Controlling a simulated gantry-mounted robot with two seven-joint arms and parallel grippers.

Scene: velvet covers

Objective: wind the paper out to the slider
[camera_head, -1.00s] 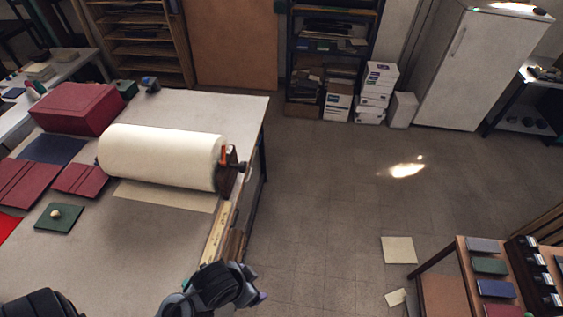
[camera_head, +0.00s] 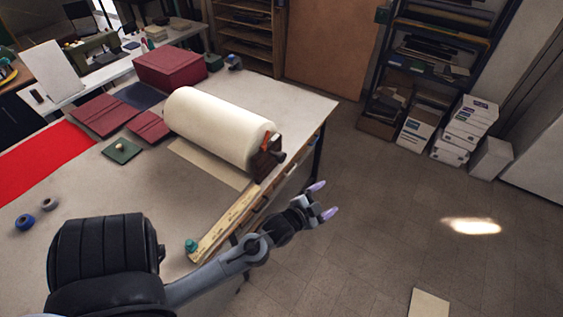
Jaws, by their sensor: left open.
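A large cream paper roll (camera_head: 220,130) lies on the table, with a flat paper strip (camera_head: 208,163) coming out beneath its near side. A dark end bracket (camera_head: 264,160) with an orange part and a dark knob (camera_head: 279,155) is at the roll's right end. A wooden rail (camera_head: 228,222) runs along the table's right edge. A small teal piece (camera_head: 191,245), possibly the slider, sits at its near end. The strip's end is well apart from it. My left gripper (camera_head: 324,200) is open and empty beyond the table's right edge, below and right of the knob. My right gripper is out of view.
Maroon boards (camera_head: 101,116), a red box (camera_head: 170,69), a green pad (camera_head: 121,151) and a red cloth (camera_head: 38,165) lie on the table (camera_head: 150,200). Two small rolls are at left. Floor right of the table is mostly clear, with a paper sheet (camera_head: 428,304).

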